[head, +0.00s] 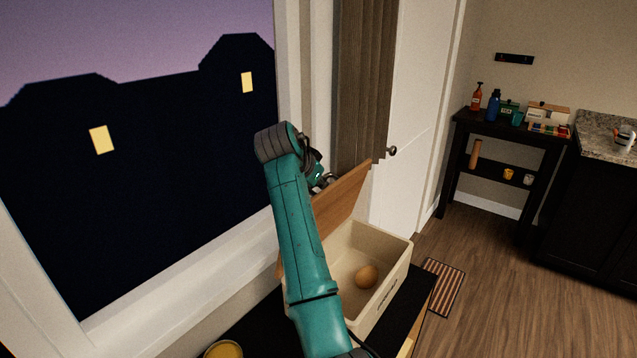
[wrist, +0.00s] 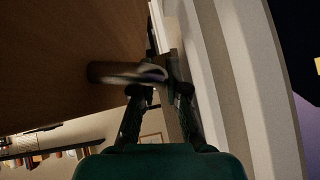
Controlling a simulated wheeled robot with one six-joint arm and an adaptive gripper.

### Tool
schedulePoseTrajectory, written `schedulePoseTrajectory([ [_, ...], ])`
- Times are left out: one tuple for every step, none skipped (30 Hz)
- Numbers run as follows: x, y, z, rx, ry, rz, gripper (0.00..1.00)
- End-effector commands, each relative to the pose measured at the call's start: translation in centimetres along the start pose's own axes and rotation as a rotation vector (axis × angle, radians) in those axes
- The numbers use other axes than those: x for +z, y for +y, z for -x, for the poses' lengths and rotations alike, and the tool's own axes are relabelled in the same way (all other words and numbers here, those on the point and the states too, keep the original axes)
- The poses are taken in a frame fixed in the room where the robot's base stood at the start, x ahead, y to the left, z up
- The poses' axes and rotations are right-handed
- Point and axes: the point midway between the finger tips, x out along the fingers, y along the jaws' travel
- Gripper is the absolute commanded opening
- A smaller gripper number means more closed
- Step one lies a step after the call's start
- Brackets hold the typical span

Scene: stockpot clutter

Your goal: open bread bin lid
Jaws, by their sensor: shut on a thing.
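The cream bread bin (head: 402,262) stands on a dark-topped surface below the window. Its wooden lid (head: 345,196) is raised, tilted steeply up on the window side, so the inside shows. A round brown bread roll (head: 367,276) lies in the bin. My gripper (head: 326,181) is at the lid's upper part, partly hidden behind my teal arm. In the wrist view the brown underside or face of the lid (wrist: 60,55) fills the left, and my gripper (wrist: 160,80) is shut on the lid's handle (wrist: 112,72). The exact contact is blurred.
The window frame (head: 300,95) and a brown curtain (head: 362,80) are close behind the lid. A yellow round object (head: 223,349) is at the lower left. A dark shelf (head: 512,128) with bottles and boxes stands at the far right, with open wooden floor before it.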

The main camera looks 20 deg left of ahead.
Motion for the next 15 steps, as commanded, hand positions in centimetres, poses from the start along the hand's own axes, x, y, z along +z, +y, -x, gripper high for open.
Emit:
schedulePoseTrajectory([
  [-0.12, 0.03, -0.02, -0.001, 0.002, -0.002, 0.00],
  [-0.11, 0.03, -0.02, -0.001, 0.002, -0.002, 0.00],
  [-0.11, 0.03, -0.02, -0.001, 0.002, -0.002, 0.00],
  [-0.11, 0.02, -0.02, -0.001, 0.002, -0.002, 0.00],
  [-0.11, 0.02, -0.02, -0.001, 0.002, -0.002, 0.00],
  [-0.11, 0.02, -0.03, -0.001, 0.002, -0.002, 0.00],
  [-0.11, 0.02, -0.02, -0.001, 0.002, -0.002, 0.00],
  [-0.10, 0.02, -0.02, -0.001, 0.002, -0.002, 0.00],
  [-0.10, 0.02, -0.02, -0.001, 0.002, -0.002, 0.00],
  [-0.10, 0.02, -0.03, -0.001, 0.002, -0.002, 0.00],
  [-0.10, 0.02, -0.02, -0.001, 0.002, -0.002, 0.00],
  [-0.10, 0.02, -0.02, -0.001, 0.002, -0.002, 0.00],
  [-0.10, 0.02, -0.02, -0.001, 0.002, -0.002, 0.18],
  [-0.09, 0.02, -0.03, -0.001, 0.002, -0.002, 0.26],
  [-0.09, 0.02, -0.02, -0.001, 0.001, -0.002, 0.35],
])
